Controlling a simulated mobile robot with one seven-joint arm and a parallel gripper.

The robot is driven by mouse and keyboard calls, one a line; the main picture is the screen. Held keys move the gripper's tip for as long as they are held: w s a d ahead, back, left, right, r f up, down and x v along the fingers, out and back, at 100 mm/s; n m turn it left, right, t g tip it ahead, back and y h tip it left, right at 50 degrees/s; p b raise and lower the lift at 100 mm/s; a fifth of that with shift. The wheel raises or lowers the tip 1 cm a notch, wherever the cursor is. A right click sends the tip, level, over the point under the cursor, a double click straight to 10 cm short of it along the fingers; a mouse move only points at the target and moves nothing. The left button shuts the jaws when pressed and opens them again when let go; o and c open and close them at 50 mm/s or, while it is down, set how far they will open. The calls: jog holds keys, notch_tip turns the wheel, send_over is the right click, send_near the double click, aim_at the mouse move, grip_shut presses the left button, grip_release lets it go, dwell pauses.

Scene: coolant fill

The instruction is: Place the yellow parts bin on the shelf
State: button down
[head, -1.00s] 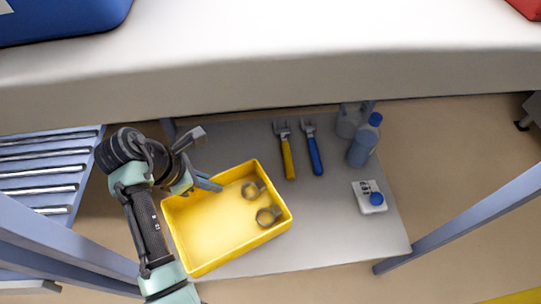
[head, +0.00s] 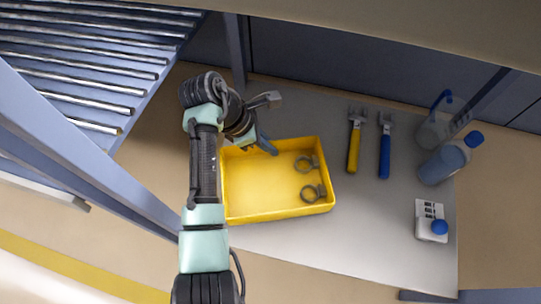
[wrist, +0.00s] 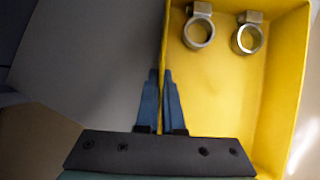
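The yellow parts bin (head: 262,203) is at the left part of a grey surface (head: 385,230) in the head view, upright and open on top. Two metal ring clamps (head: 306,165) (head: 313,193) lie inside it at its right end. My gripper (head: 268,147) is at the bin's upper-left wall. In the wrist view, the blue fingers (wrist: 163,100) stand on either side of the bin's wall (wrist: 163,45), closed on it. I cannot tell whether the bin rests on the surface or is slightly above it.
A slatted rack (head: 90,60) is at upper left.

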notch_tip(320, 180, down, 4)
jog(key=b, duration=0.2)
jog(key=shift+r+b, duration=0.1)
jog(key=shift+b, duration=0.25)
jog(key=shift+r, duration=0.15)
jog(key=c, duration=1)
grip_release()
jog(key=shift+c, duration=0.2)
jog(key=p+v, duration=0.8)
jog(key=v, duration=0.3)
jog(key=shift+r+p, duration=0.1)
jog(key=shift+p, duration=0.25)
jog(key=shift+a+r, duration=0.25)
jog(key=shift+r, duration=0.05)
